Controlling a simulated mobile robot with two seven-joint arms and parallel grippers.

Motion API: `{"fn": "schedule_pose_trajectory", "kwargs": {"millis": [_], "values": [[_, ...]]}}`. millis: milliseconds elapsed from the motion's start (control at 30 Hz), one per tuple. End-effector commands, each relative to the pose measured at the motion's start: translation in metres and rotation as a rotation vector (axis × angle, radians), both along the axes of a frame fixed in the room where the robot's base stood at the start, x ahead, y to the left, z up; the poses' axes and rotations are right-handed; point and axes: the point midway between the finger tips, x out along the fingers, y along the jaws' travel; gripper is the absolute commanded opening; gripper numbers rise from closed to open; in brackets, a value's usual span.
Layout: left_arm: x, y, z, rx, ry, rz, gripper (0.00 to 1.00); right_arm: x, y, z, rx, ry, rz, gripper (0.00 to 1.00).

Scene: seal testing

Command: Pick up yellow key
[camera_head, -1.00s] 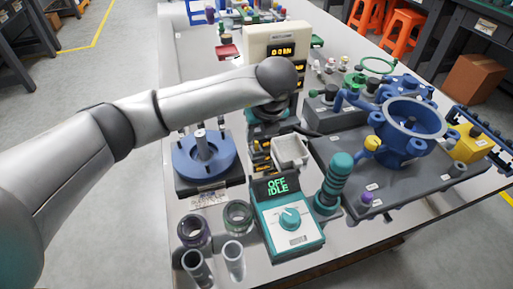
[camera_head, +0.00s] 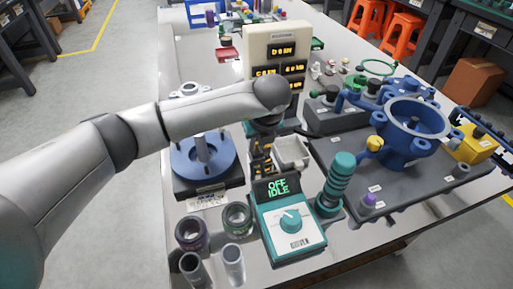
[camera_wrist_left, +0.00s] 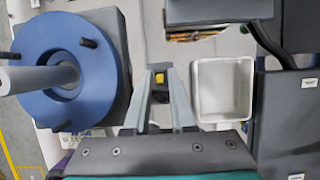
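A small yellow piece on a dark block, which looks like the yellow key (camera_wrist_left: 159,78), lies between my left fingertips in the left wrist view. My left gripper (camera_wrist_left: 160,73) is open, with one finger on each side of it. I cannot tell whether the fingers touch it or how high they are above it. In the head view my left gripper (camera_head: 262,148) points down over small black and yellow pieces (camera_head: 261,167), and its wrist hides part of them. My right gripper is in neither view.
A white open bin (camera_wrist_left: 222,90) stands just right of my left gripper. A blue round flange (camera_wrist_left: 62,70) with upright studs stands to its left. A teal control box (camera_head: 289,226) stands nearer in the head view, and a beige display unit (camera_head: 268,40) behind.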

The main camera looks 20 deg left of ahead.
Motion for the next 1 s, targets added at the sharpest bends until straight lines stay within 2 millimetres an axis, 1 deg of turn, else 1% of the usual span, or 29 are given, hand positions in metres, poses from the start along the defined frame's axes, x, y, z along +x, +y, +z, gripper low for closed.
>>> {"fn": "schedule_pose_trajectory", "kwargs": {"millis": [33, 167, 200, 767, 867, 1000], "values": [[-0.0001, -0.0002, 0.0001, 0.000, 0.000, 0.000, 0.16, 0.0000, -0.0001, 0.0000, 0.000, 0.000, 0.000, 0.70], [-0.0001, -0.0002, 0.0001, 0.000, 0.000, 0.000, 0.02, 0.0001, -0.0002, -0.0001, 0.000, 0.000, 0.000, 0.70], [-0.0001, -0.0002, 0.0001, 0.000, 0.000, 0.000, 0.00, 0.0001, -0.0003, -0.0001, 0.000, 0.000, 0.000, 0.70], [0.0000, -0.0001, 0.0003, 0.000, 0.000, 0.000, 0.00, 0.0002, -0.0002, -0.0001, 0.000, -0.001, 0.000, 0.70], [0.0002, -0.0001, 0.0020, -0.001, -0.001, 0.000, 0.00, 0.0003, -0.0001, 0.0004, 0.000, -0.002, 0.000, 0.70], [0.0003, -0.0003, 0.0089, -0.002, -0.001, -0.001, 0.00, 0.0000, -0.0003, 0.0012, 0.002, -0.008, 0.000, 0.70]]}}
